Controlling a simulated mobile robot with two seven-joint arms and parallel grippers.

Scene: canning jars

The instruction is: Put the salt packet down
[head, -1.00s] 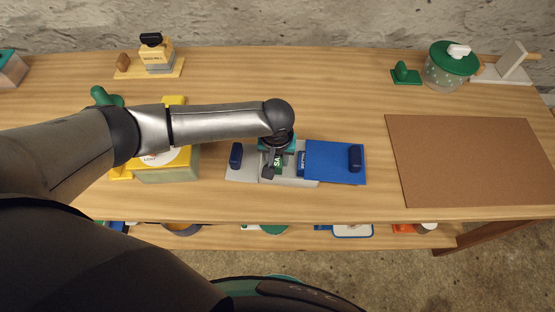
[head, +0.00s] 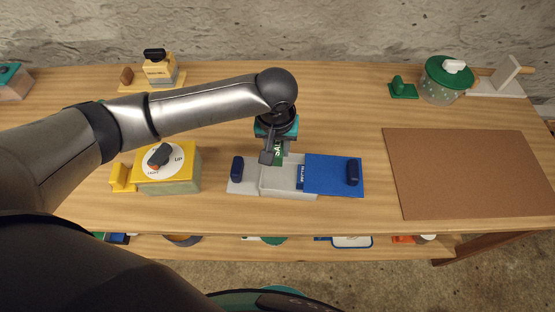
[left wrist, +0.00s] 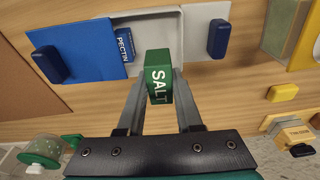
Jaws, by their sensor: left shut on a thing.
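My left gripper (head: 275,152) is shut on the green salt packet (left wrist: 158,78), whose "SALT" label faces the left wrist camera. In the head view the salt packet (head: 279,150) is partly hidden by the gripper, at the back edge of a light grey box (head: 290,194). The packet appears to be above the box; its exact height is unclear. The box has a blue lid panel (head: 332,175) over its right part, and a blue pectin packet (left wrist: 124,45) shows inside beside it. The left part of the box's inside looks empty. My right gripper is out of view.
A yellow box with a dial (head: 165,170) stands left of the grey box. A brown mat (head: 468,172) lies right. Bare wood lies behind the grey box.

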